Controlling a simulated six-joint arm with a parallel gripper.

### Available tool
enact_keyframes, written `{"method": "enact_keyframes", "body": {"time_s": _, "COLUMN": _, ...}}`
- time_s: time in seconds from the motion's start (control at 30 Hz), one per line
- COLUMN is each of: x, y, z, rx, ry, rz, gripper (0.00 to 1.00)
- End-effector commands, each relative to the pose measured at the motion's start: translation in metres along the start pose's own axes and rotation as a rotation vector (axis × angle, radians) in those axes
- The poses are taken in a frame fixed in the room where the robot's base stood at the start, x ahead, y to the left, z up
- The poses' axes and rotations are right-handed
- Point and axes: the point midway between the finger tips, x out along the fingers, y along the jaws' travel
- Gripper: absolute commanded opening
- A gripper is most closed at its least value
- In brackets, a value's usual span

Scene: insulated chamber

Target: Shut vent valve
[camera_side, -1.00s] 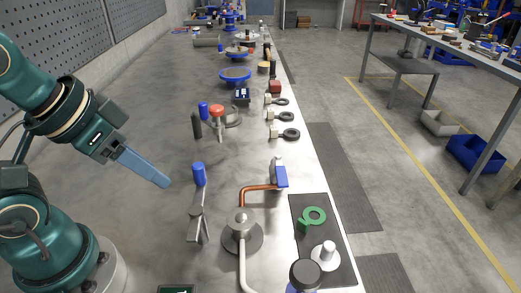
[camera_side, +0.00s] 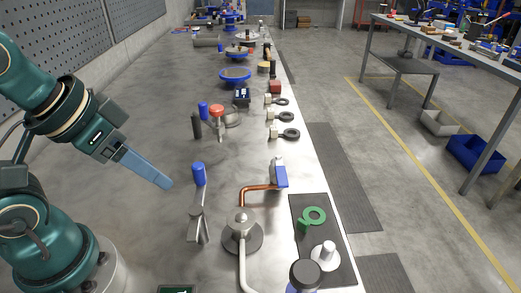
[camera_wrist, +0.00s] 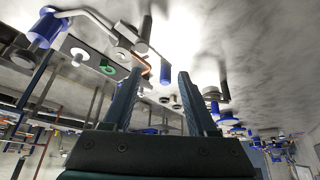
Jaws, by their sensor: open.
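My gripper (camera_side: 168,184) is at the left of the side view, held in the air left of the bench parts and touching none of them. In the wrist view its two fingers (camera_wrist: 160,74) stand apart with nothing between them. A small valve with a blue handle (camera_side: 281,177) sits at the end of a copper pipe (camera_side: 260,188) from a steel domed fitting (camera_side: 240,233); the blue handle also shows in the wrist view (camera_wrist: 165,73). A red-knobbed valve (camera_side: 217,110) stands farther back. I cannot tell which is the vent valve.
A blue-capped grey lever clamp (camera_side: 198,208) stands between my gripper and the domed fitting. A dark mat (camera_side: 340,262) holds a green ring (camera_side: 314,216) and a white-topped part. Several ringed fittings and blue flanges line the bench farther back.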

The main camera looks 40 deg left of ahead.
Motion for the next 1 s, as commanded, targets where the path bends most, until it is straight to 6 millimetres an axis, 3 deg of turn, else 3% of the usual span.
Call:
{"method": "enact_keyframes", "body": {"time_s": 0.17, "x": -0.004, "y": -0.003, "z": -0.001, "rx": -0.127, "ry": -0.005, "rz": -0.013, "gripper": 0.57}}
{"method": "enact_keyframes", "body": {"time_s": 0.4, "x": -0.025, "y": -0.01, "z": -0.048, "rx": -0.424, "ry": 0.018, "rz": -0.065, "gripper": 0.57}}
{"method": "enact_keyframes", "body": {"time_s": 0.57, "x": -0.026, "y": -0.007, "z": -0.085, "rx": -0.585, "ry": 0.002, "rz": -0.107, "gripper": 0.57}}
{"method": "enact_keyframes", "body": {"time_s": 0.77, "x": -0.008, "y": 0.011, "z": -0.132, "rx": -0.75, "ry": -0.012, "rz": -0.172, "gripper": 0.57}}
{"method": "enact_keyframes", "body": {"time_s": 1.0, "x": 0.038, "y": 0.051, "z": -0.165, "rx": -0.847, "ry": -0.02, "rz": -0.251, "gripper": 0.57}}
